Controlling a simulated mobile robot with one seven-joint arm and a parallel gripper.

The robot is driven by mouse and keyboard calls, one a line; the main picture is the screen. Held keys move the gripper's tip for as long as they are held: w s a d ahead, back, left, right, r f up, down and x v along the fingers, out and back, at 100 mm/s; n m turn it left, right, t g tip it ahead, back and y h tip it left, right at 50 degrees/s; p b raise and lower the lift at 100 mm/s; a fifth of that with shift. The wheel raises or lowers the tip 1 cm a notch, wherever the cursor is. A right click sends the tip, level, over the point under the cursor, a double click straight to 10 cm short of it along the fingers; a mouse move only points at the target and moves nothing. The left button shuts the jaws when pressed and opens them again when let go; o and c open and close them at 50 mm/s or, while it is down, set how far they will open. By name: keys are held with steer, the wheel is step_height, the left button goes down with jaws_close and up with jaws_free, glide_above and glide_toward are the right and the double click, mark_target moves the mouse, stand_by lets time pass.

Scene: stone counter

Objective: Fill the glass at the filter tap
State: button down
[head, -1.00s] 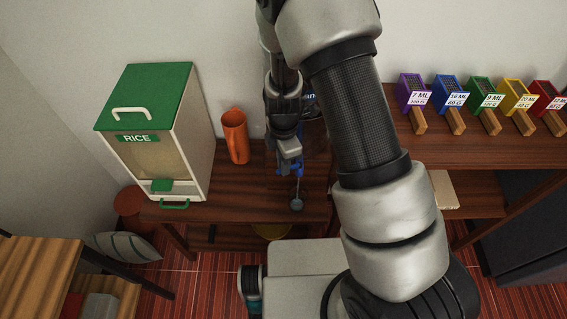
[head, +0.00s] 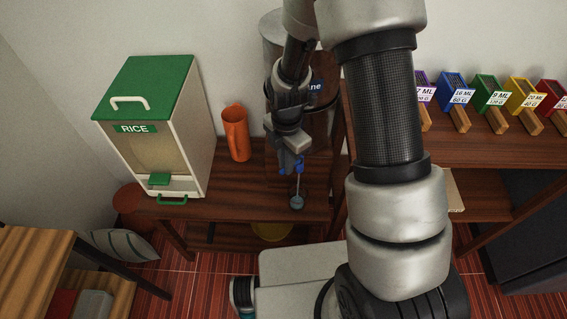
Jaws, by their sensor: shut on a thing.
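My gripper (head: 290,163), with blue at its fingertips, points down over the wooden table left of my arm. It is shut on a thin-stemmed thing (head: 297,202) with a small round grey end, like a ladle or spoon, hanging down by the table's front edge. No glass and no tap can be made out. A tall cylinder (head: 272,35) with a pale metallic top stands behind my gripper. Its dark lower part bears a blue label ending in "ne". My arm and gripper hide much of it, including any spout.
A white rice dispenser (head: 190,130) with a green lid and an orange jug (head: 235,135) stand left on the table (head: 225,190). Coloured, labelled scoops, such as a blue one (head: 452,92), line the right shelf. A wooden table (head: 30,265) is at lower left.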

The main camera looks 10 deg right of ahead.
steer(key=c, duration=1.8)
jaws_free()
step_height(320, 180, up, 8)
steer(key=shift+f, duration=0.2)
